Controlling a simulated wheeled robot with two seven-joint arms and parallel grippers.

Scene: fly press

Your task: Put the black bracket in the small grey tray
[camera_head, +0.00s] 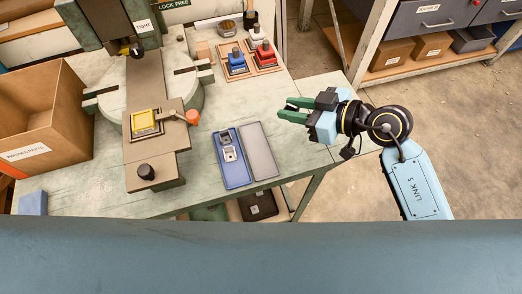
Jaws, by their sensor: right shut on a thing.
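The small grey tray (262,150) lies flat and empty on the bench, right beside a blue tray (233,174). My right gripper (286,108) comes in from the right, with green fingers pointing left, above and to the right of the grey tray in the picture. It is shut on a small dark piece, which I take to be the black bracket; the fingers hide most of it. The blue tray holds small silvery metal parts (230,153). My left gripper is not in view.
A cardboard box (45,120) is far left. A wooden board with blue and red items (250,63) stands behind the trays. Bare bench lies around the trays.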

